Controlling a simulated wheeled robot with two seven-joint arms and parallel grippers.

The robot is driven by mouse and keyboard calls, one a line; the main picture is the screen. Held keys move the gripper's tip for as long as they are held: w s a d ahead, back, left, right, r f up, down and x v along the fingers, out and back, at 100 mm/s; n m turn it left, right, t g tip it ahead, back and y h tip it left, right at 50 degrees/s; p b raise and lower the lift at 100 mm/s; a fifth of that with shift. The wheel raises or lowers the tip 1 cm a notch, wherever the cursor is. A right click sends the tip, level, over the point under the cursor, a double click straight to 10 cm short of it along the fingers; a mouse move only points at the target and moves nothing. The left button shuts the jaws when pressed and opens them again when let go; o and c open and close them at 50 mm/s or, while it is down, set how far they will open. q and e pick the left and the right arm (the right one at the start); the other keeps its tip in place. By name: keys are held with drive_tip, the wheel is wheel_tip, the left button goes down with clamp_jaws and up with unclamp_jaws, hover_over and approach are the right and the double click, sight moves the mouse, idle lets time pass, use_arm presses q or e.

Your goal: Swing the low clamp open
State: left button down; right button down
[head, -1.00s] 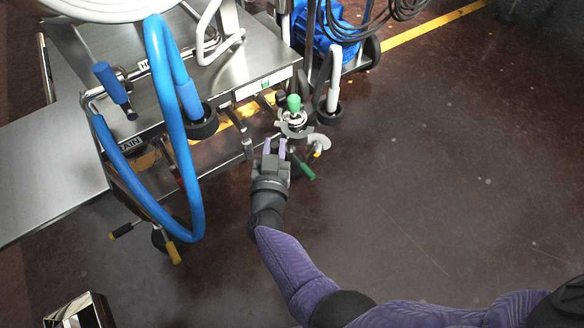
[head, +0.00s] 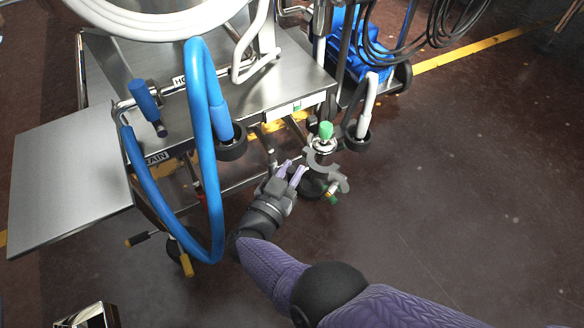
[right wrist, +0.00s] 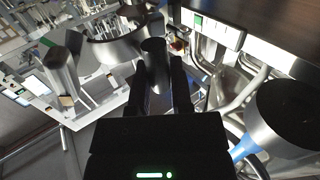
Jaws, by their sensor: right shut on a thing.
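The low clamp (head: 317,163) is a grey curved piece just below the green-capped fitting (head: 325,131), at the trolley's near right corner in the head view. Its curved jaw stands out from the pipe joint, and a grey part with a small green tip hangs below right. My right gripper (head: 291,171) is just left of the clamp, low by the trolley's edge. In the right wrist view its dark fingers are shut on a grey round-ended handle (right wrist: 154,52). How that handle joins the clamp is hidden. My left gripper is in neither view.
A steel trolley (head: 280,86) stands above the clamp. A thick blue hose (head: 213,165) loops down left of my right arm. A white hose end with a black collar (head: 360,135) stands to the right. The dark floor (head: 460,190) at right is clear.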

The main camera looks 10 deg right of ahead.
drive_tip(key=shift+d+r, duration=0.1)
drive_tip(key=c, duration=0.6)
unclamp_jaws()
drive_tip(key=shift+o, duration=0.2)
